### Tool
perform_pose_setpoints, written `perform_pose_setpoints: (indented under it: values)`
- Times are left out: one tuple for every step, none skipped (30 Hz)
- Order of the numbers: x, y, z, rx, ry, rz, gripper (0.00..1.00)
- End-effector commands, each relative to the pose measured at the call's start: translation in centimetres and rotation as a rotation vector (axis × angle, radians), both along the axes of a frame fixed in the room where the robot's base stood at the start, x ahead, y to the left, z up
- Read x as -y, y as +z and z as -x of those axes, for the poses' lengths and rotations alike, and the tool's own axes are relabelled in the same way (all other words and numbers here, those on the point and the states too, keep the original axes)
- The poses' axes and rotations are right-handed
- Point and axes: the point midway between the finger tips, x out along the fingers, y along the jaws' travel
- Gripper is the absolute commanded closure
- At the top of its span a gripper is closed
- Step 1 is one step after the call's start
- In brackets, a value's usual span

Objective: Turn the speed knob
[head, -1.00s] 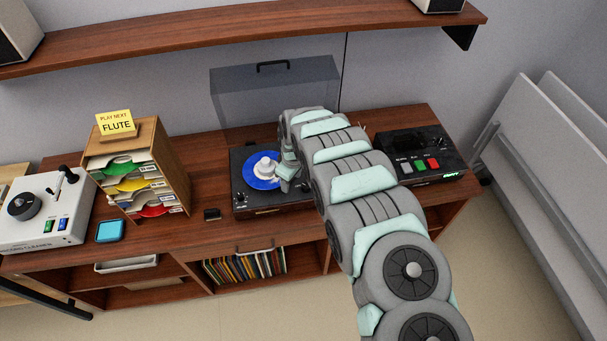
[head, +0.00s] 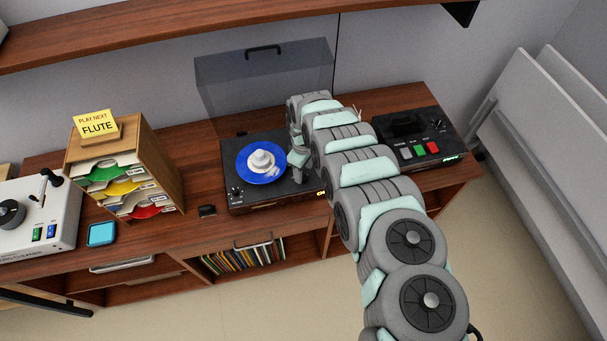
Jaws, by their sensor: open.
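The black turntable (head: 238,172) stands on the wooden cabinet with a blue record (head: 247,163) on it, and a white piece (head: 262,161) sits at the record's middle. A small knob-like control (head: 237,190) shows at the turntable's front left corner. A small lit orange mark (head: 320,193) shows at its front right. Which control is the speed knob is too small to tell. My gripper (head: 298,176) points down over the turntable's right side, to the right of the record. It is open and seems empty. My gripper and arm hide the turntable's right part.
A raised clear lid (head: 235,90) stands behind the turntable. A black device with coloured buttons (head: 405,135) is to the right. A wooden sorter (head: 160,165) and a white record cleaner (head: 60,215) are to the left. A small black block (head: 207,210) lies left of the turntable.

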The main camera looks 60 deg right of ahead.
Motion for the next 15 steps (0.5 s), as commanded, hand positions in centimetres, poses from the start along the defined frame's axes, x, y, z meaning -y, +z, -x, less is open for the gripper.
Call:
perform_pose_setpoints:
  values:
    - [-0.2,-0.7,0.1,0.000,-0.001,-0.003,0.50]
    - [-0.3,-1.1,0.1,-0.002,-0.002,-0.004,0.50]
    - [-0.3,-1.6,0.0,0.000,0.000,-0.005,0.50]
    - [-0.2,-1.8,-0.1,0.001,0.001,-0.004,0.50]
    - [-0.2,-2.0,-0.2,0.001,0.001,-0.003,0.50]
    - [-0.2,-2.3,-0.1,0.000,0.002,-0.003,0.50]
    - [-0.2,-2.5,-0.1,-0.001,0.002,-0.004,0.50]
    - [-0.2,-2.7,-0.1,-0.001,0.001,-0.004,0.50]
    - [-0.2,-3.0,-0.1,0.000,0.000,-0.003,0.50]
    - [-0.2,-3.1,-0.1,0.000,0.000,-0.003,0.50]
    - [-0.1,-3.1,0.0,0.001,-0.001,-0.001,0.50]
    - [-0.1,-3.2,0.0,0.001,-0.001,-0.001,0.50]
    - [0.0,-3.3,0.0,0.000,-0.002,0.000,0.50]
    - [0.0,-3.3,0.0,0.000,-0.002,0.000,0.50]
    - [0.0,-3.3,0.0,-0.001,-0.002,0.000,0.50]
